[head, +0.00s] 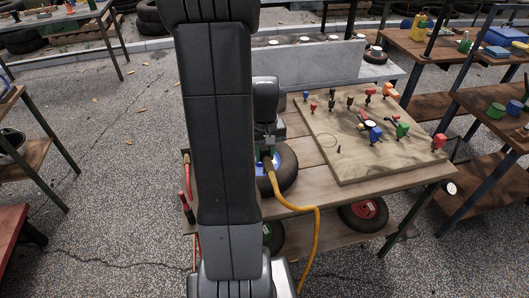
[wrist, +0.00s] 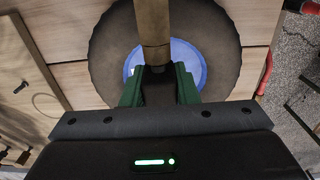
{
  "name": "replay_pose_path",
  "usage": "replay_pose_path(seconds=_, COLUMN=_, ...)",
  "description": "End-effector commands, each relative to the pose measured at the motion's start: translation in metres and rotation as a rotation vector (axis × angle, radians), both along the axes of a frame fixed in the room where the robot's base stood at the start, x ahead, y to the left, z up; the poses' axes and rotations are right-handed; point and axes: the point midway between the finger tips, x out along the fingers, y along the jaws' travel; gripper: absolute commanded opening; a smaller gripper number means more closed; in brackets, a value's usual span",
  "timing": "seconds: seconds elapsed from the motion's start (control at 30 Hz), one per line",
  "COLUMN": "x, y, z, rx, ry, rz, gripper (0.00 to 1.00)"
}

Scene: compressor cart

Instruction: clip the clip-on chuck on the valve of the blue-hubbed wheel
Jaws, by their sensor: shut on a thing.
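The blue-hubbed wheel (wrist: 105,50) lies flat on the wooden cart top, its blue hub (wrist: 205,62) facing up in the wrist view. In the head view its black tyre (head: 287,168) shows beside my arm, partly hidden by it. My gripper (wrist: 160,88) is over the hub, shut on the brass clip-on chuck (wrist: 153,25), which also shows in the head view (head: 268,165). A yellow hose (head: 317,225) runs from the chuck down past the cart's front edge. The wheel's valve is hidden behind the gripper and chuck, so I cannot tell whether the chuck touches it.
A board (head: 350,150) with several coloured fittings lies on the cart's right side. A red-hubbed wheel (head: 363,213) and a green-hubbed wheel (head: 273,235) are on the lower shelf. A red hose (head: 187,180) hangs at the cart's left edge. Shelving (head: 490,105) stands at right.

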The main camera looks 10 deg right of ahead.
Motion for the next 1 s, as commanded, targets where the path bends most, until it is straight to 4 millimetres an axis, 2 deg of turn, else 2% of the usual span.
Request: replay_pose_path(seconds=1.0, x=0.0, y=0.0, z=-0.023, rx=0.0, ry=0.0, rz=0.0, gripper=0.09)
